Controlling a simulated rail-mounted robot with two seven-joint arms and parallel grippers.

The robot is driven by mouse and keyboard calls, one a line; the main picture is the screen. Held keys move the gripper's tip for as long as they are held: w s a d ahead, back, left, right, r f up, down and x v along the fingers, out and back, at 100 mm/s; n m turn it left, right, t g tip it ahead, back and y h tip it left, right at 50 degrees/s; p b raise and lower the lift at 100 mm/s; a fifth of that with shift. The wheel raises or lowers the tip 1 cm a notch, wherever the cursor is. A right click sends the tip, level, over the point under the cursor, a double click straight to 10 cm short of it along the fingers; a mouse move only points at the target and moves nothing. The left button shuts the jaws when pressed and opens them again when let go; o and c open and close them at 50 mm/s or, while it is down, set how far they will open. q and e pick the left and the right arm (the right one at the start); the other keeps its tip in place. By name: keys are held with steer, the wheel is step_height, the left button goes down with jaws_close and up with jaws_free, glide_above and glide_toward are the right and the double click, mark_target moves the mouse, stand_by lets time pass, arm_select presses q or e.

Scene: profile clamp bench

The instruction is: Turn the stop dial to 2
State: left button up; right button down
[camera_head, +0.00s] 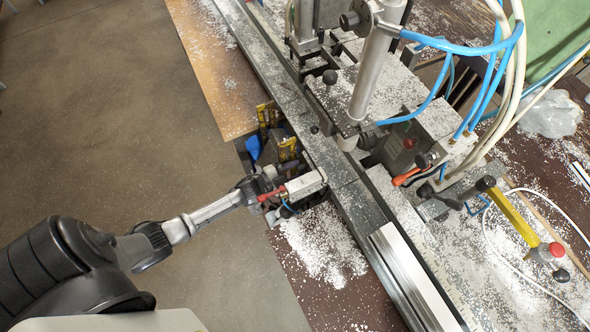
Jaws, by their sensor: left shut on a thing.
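My left gripper (264,186) reaches in from the lower left to the near side of the clamp bench. It is shut on a small part at the left end of a silver-grey block (305,185), where the stop dial appears to be. The fingers cover most of the dial, so I cannot read its number or see its pointer. A small red part (271,196) shows beside the fingertips. My right gripper is not in view.
A long metal rail (345,190) runs diagonally past the block, with a light profile (410,275) at its lower end. A vertical clamp cylinder (375,70) and blue hoses (480,90) stand behind. White chips (325,245) litter the bench. Open floor lies left.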

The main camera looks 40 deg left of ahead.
arm_select(q)
steer(key=o, duration=0.6)
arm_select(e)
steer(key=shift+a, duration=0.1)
arm_select(q)
steer(key=shift+o, duration=0.2)
steer(key=shift+s, duration=0.1)
steer(key=v, duration=1.3)
steer(key=shift+s, duration=0.3)
steer(key=shift+a, duration=0.1)
